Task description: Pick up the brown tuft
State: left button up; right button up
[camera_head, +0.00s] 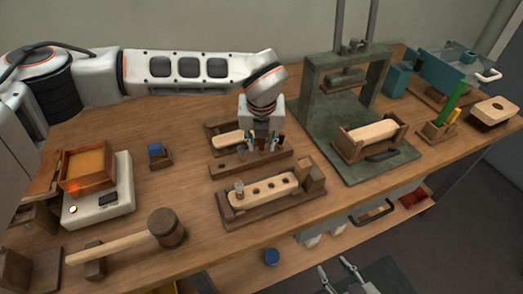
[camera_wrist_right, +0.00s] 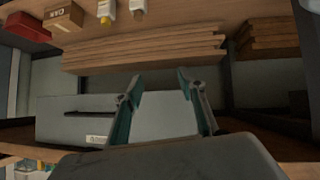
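My left gripper (camera_head: 262,147) points down over a wooden tuft rack (camera_head: 226,166) in the head view, its fingers apart. A small brown tuft (camera_head: 282,142) shows at the right side of the fingers. A dark piece shows between the fingers, too small to tell clearly; I see no clear grip on either. A brush block (camera_head: 266,197) with a row of holes sits in a wooden holder in front, a greyish tuft (camera_head: 239,187) upright at its left end. My right gripper (camera_head: 340,274) is open and empty below the table's front edge; it also shows in the right wrist view (camera_wrist_right: 156,84).
A mallet (camera_head: 165,228) lies front left, near a white device (camera_head: 98,203) with an orange-filled tray. A blue-topped piece (camera_head: 157,152) stands left of the rack. A green press (camera_head: 343,90) with a block stands right. Shelves with boards (camera_wrist_right: 145,52) lie below the table.

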pick_arm(q)
jog(key=shift+r, duration=0.1)
jog(key=c, duration=0.8)
grip_shut()
pick_arm(e)
jog(key=shift+w+r, duration=0.3)
jog(key=shift+w, duration=0.15)
jog(key=shift+s+f, duration=0.1)
jog(key=shift+s, duration=0.05)
